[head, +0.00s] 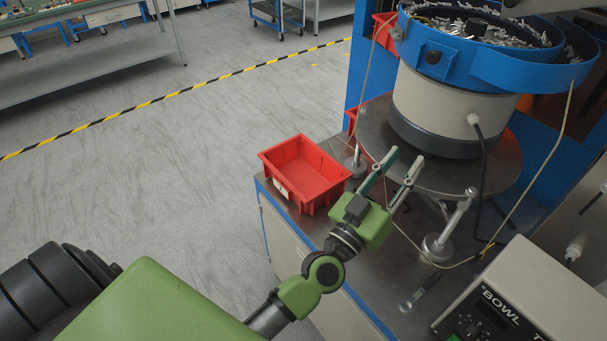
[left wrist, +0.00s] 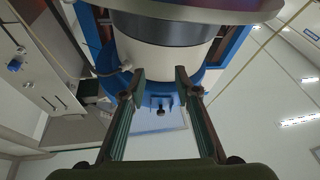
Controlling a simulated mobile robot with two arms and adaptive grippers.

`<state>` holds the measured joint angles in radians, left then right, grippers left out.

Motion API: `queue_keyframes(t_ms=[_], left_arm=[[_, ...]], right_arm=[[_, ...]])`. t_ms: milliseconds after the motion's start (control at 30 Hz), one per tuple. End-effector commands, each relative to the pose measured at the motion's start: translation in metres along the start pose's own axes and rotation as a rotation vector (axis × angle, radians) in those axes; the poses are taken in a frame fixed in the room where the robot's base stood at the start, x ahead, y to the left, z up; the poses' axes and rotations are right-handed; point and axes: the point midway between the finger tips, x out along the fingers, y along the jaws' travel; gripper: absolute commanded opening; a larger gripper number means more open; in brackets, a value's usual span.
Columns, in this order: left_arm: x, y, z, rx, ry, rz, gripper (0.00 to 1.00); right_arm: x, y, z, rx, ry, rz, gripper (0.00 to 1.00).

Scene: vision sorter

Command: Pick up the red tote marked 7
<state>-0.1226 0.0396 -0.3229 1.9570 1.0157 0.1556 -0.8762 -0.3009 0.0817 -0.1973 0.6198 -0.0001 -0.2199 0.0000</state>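An open red tote (head: 325,187) stands on the near left corner of the metal bench top. It looks empty, and a white label shows on its front side; I cannot read a number on it. My left gripper (head: 403,160) is to the right of the tote, apart from it, with its fingers pointing up and away toward the bowl feeder. Its two fingers are spread with nothing between them. In the left wrist view the open fingers (left wrist: 160,77) show, with the feeder beyond them and no tote in sight. My right gripper is not seen.
A blue and beige bowl feeder (head: 440,105) full of small metal parts stands close behind the gripper. Metal posts (head: 437,245) and a control box (head: 510,300) are to the right. Parts of other red bins (head: 385,32) show behind. Open floor lies left of the bench.

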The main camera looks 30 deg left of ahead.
Motion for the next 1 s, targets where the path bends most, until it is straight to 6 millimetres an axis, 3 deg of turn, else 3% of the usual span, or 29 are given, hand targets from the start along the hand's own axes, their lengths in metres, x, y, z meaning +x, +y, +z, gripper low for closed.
queue_keyframes(t_ms=[100, 167, 267, 400, 533, 700, 867, 1000], left_arm=[[0.017, -0.049, -0.022, -0.025, 0.128, -0.235, 0.29], [0.017, -0.076, -0.024, -0.034, 0.158, -0.373, 0.29], [0.009, -0.120, -0.014, -0.036, 0.151, -0.615, 0.29], [-0.021, -0.166, 0.020, -0.017, 0.028, -0.951, 0.29], [-0.057, -0.185, 0.054, 0.024, -0.159, -1.202, 0.29], [-0.095, -0.185, 0.082, 0.080, -0.378, -1.393, 0.29], [-0.111, -0.187, 0.091, 0.107, -0.470, -1.457, 0.29], [-0.113, -0.209, 0.096, 0.112, -0.479, -1.466, 0.29]], right_arm=[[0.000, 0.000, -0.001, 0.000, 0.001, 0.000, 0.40], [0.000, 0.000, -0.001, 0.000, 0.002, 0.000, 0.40], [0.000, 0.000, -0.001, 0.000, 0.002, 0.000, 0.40], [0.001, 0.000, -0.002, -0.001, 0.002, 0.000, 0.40], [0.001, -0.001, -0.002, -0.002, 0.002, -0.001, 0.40], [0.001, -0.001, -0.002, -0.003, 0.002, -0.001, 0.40], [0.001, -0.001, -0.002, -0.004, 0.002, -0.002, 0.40], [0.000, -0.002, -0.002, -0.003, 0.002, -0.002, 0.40]])
